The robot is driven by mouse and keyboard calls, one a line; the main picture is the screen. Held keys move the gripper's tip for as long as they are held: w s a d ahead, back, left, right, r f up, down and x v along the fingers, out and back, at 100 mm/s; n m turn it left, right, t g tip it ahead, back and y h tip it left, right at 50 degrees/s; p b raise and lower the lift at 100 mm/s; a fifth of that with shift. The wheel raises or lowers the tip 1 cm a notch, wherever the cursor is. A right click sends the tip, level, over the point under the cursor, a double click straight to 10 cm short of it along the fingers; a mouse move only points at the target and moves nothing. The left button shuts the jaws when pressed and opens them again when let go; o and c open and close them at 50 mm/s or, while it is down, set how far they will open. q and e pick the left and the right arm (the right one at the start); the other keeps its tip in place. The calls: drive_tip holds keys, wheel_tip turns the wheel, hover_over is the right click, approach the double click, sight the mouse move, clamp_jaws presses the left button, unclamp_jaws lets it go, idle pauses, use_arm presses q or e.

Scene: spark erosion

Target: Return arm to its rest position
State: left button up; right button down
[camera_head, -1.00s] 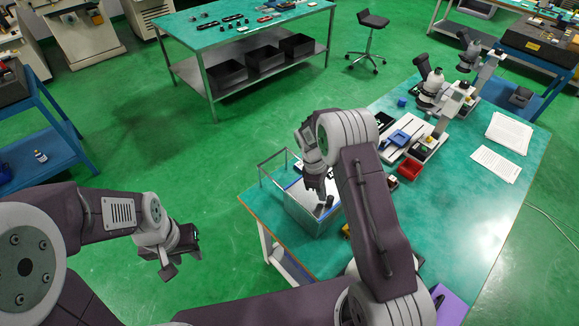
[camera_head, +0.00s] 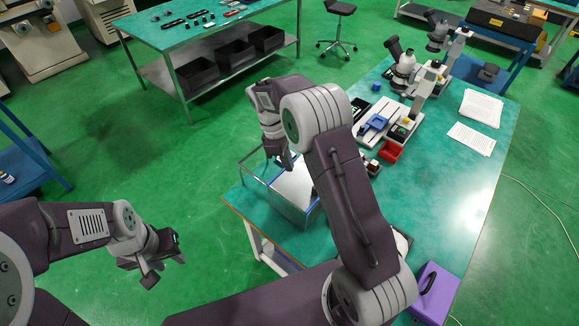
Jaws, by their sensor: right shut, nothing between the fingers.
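My right arm (camera_head: 340,190) reaches over the green bench, bent at the elbow. Its gripper (camera_head: 284,162) points down above a clear-walled box (camera_head: 296,190) at the bench's left edge. That gripper is shut and empty. My left gripper (camera_head: 164,268) hangs over the green floor at the lower left, away from the bench. Its fingers look apart with nothing between them. My right forearm hides part of the box and the bench behind it.
The green bench (camera_head: 465,205) holds microscopes (camera_head: 405,70), a red bin (camera_head: 391,151), papers (camera_head: 480,108) and a purple box (camera_head: 436,290). A second table (camera_head: 200,35) stands at the back left, a stool (camera_head: 340,8) beside it. The floor between is clear.

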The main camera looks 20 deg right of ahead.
drive_tip(key=s+d+r+m+t+y+b, duration=0.1)
drive_tip(key=s+r+m+b, duration=0.2)
drive_tip(key=s, duration=0.4)
use_arm(q)
drive_tip(key=shift+w+a+f, duration=0.1)
drive_tip(key=shift+w+f, duration=0.05)
drive_tip(key=shift+f, duration=0.65)
drive_tip(key=shift+w+a+f, duration=0.1)
drive_tip(key=shift+f, duration=0.7)
use_arm(e)
drive_tip(key=s+a+f+m+t+y, duration=0.1)
drive_tip(key=s+a+f+m, duration=0.1)
drive_tip(key=s+f+m, duration=0.3)
drive_tip(key=shift+s+f+m+t+y, duration=0.35)
drive_tip(key=shift+s+m, duration=1.55)
drive_tip(key=shift+s, duration=1.3)
